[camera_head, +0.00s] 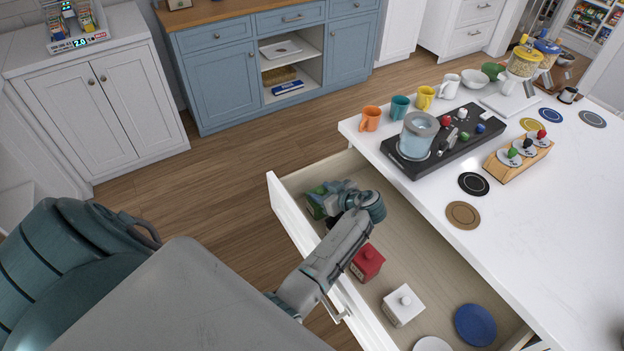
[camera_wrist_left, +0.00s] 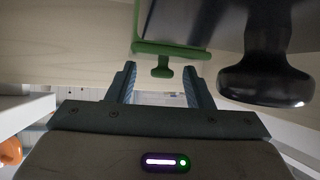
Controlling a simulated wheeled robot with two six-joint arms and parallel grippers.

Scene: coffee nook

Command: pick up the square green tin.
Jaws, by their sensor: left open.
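The square green tin (camera_head: 316,204) stands in the open drawer (camera_head: 394,240), near its far-left corner and partly hidden by my left gripper (camera_head: 330,197). In the left wrist view its green lid and knob (camera_wrist_left: 162,67) show straight ahead. My left gripper (camera_wrist_left: 160,72) is open there, with a finger on each side of the knob in the picture. I cannot tell whether the fingers touch it. A black knobbed tin (camera_wrist_left: 266,75) is close by on the right of that view. My right gripper is not in view.
A red tin (camera_head: 367,264) and a white tin (camera_head: 404,306) stand in the drawer, with a blue plate (camera_head: 475,325). The drawer front (camera_head: 290,216) is beneath my arm. The white counter (camera_head: 520,240) beside it carries cups (camera_head: 370,118) and a black tray (camera_head: 412,170).

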